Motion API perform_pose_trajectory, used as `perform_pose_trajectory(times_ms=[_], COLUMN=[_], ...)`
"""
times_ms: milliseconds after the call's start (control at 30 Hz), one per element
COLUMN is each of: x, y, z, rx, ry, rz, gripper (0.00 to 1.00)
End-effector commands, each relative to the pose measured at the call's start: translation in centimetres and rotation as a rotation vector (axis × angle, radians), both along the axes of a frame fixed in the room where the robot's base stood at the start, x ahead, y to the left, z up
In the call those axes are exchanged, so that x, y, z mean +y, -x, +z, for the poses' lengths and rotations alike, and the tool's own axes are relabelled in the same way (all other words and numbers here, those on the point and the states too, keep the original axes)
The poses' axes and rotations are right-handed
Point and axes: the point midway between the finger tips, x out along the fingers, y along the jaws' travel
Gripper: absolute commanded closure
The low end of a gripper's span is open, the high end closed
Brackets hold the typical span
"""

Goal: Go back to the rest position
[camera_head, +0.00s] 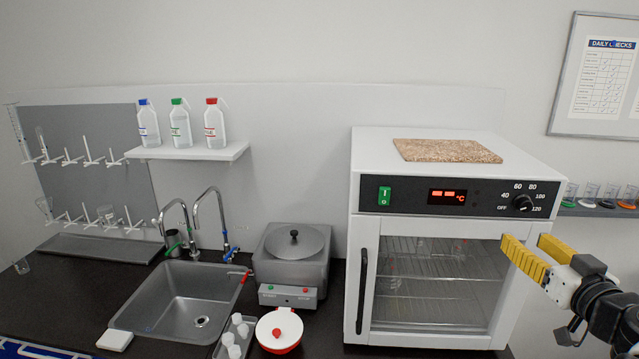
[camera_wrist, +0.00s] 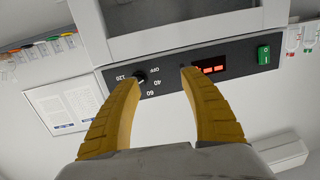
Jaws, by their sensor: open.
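My gripper (camera_head: 531,252) has two yellow fingers and is open and empty. In the head view it is at the right, in front of the right side of the white oven (camera_head: 540,170). In the wrist view the gripper (camera_wrist: 160,78) points toward the oven's dark control panel (camera_wrist: 158,86), which appears upside down. The temperature knob (camera_head: 523,203) points near the 120 mark. The green power switch (camera_head: 384,196) and a lit red display (camera_head: 447,197) are on the panel. The oven door is closed, with wire racks behind its glass.
A steel distiller (camera_head: 292,265) stands left of the oven, beside a sink (camera_head: 185,300) with two taps. A wall shelf (camera_head: 190,152) holds three bottles. A cork board (camera_head: 447,150) lies on the oven.

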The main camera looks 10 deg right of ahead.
Motion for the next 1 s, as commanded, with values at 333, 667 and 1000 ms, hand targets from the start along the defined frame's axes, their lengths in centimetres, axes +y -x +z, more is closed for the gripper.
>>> perform_pose_trajectory(times_ms=[333,667,1000], x=[23.1,27.5,27.4], y=[2.3,10.0,10.5], z=[-16.8,-24.5,-24.7], rx=[0.570,0.853,0.862], ry=[-0.146,-0.053,-0.042], rz=[0.301,0.174,0.152], gripper=[0.48,0.48,0.48])
